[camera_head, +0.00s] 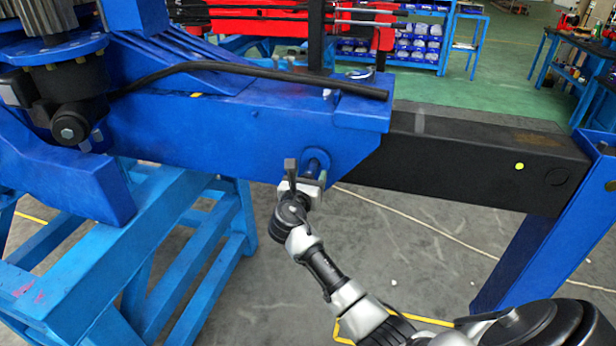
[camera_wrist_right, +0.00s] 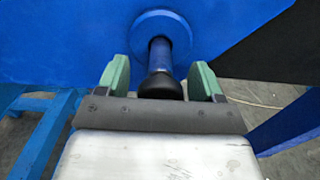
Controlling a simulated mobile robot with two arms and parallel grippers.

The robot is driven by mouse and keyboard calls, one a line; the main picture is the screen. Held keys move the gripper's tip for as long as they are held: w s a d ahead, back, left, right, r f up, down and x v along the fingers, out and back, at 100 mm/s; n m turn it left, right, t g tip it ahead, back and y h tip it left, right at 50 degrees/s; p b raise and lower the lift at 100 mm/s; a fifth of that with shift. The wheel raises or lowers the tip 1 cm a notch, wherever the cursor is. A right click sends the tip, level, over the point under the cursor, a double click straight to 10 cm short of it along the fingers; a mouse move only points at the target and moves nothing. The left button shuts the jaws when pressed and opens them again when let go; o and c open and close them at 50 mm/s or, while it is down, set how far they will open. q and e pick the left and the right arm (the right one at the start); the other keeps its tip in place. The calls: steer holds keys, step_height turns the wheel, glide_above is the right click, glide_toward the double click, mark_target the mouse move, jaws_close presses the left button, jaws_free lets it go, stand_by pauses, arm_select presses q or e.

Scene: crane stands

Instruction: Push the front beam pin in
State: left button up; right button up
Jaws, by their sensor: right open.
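The front beam pin (camera_head: 316,163) sticks out of the side of the blue crane beam (camera_head: 240,130), near the beam's lower right end. In the right wrist view the pin (camera_wrist_right: 161,56) shows as a blue shaft in a round collar (camera_wrist_right: 160,28), with a dark rounded end (camera_wrist_right: 160,86) toward me. My right gripper (camera_head: 306,180) is at the pin's outer end. Its two green fingers (camera_wrist_right: 160,80) are open, one on each side of the pin, with gaps visible. Whether the palm touches the pin's end I cannot tell. My left gripper is not in view.
A black inner beam (camera_head: 470,150) runs right from the blue beam to a blue post (camera_head: 545,240). A blue stand (camera_head: 170,250) carries the crane at left. Grey floor (camera_head: 430,240) is open below. Shelves with blue bins (camera_head: 415,45) stand far back.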

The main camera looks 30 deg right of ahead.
mark_target(317, 159)
steer(key=shift+c, duration=0.3)
jaws_close()
steer(key=x, duration=0.4)
steer(key=shift+w+d+b, duration=0.2)
steer(key=shift+d+b, duration=0.1)
steer(key=shift+r, duration=0.15)
steer(key=shift+c, duration=1.5)
jaws_free()
steer(key=o, duration=0.4)
steer(key=shift+w+d+f, duration=0.1)
steer(key=shift+f, duration=0.1)
steer(key=shift+c, duration=0.2)
steer(key=v, duration=1.1)
steer(key=shift+d, duration=0.1)
